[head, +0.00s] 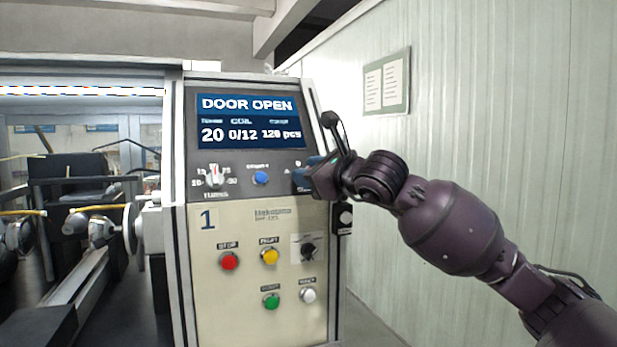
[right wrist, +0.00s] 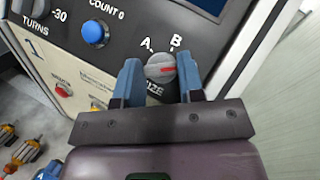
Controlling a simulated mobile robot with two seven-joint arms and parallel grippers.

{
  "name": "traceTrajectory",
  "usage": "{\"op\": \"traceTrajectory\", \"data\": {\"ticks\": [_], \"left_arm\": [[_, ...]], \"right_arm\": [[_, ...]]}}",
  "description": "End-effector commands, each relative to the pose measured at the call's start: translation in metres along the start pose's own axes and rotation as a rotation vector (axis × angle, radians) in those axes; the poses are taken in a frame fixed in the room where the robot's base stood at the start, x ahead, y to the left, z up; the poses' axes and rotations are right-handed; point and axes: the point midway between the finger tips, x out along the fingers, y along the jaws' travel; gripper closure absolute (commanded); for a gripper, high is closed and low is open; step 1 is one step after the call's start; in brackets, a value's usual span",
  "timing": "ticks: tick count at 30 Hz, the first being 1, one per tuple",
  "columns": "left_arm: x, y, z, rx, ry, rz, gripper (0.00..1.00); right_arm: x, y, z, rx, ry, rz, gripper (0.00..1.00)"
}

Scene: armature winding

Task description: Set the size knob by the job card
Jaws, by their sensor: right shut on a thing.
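The size knob (right wrist: 160,68) is a grey round knob with a red mark, on the dark panel between the letters A and B and the partly hidden word SIZE in the right wrist view. Its red mark lies toward the right, on the B side; I cannot tell the exact setting. My right gripper (right wrist: 158,84) is shut on the knob, one blue finger on each side. In the head view my right gripper (head: 305,178) is at the panel's right edge and hides the knob. No card is clearly identifiable as the job card. My left gripper is out of view.
The display (head: 250,122) reads DOOR OPEN. A turns knob (head: 215,178) and a blue button (head: 261,178) sit left of my gripper. Red (head: 229,261), yellow (head: 269,256), green and white buttons are below. A board with unreadable sheets (head: 386,82) hangs on the wall.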

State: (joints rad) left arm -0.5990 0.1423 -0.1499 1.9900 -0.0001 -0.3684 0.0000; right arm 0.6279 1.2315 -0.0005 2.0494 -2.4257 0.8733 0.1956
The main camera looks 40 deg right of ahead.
Motion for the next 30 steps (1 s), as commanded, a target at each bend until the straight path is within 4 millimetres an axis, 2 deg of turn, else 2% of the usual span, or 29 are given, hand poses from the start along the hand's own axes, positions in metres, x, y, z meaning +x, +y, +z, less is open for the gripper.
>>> {"op": "traceTrajectory", "data": {"ticks": [3, 7, 21, 30], "left_arm": [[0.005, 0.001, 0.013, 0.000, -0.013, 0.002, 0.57], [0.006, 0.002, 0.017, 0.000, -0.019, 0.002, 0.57], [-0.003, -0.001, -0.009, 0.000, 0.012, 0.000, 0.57], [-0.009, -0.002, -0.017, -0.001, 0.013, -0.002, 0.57]], "right_arm": [[0.001, 0.000, -0.003, -0.061, 0.002, 0.049, 0.88], [0.001, -0.002, -0.001, -0.146, 0.001, 0.117, 0.88], [0.000, -0.008, 0.006, -0.474, -0.002, 0.383, 0.88], [0.001, -0.008, 0.006, -0.638, -0.003, 0.516, 0.88]]}}
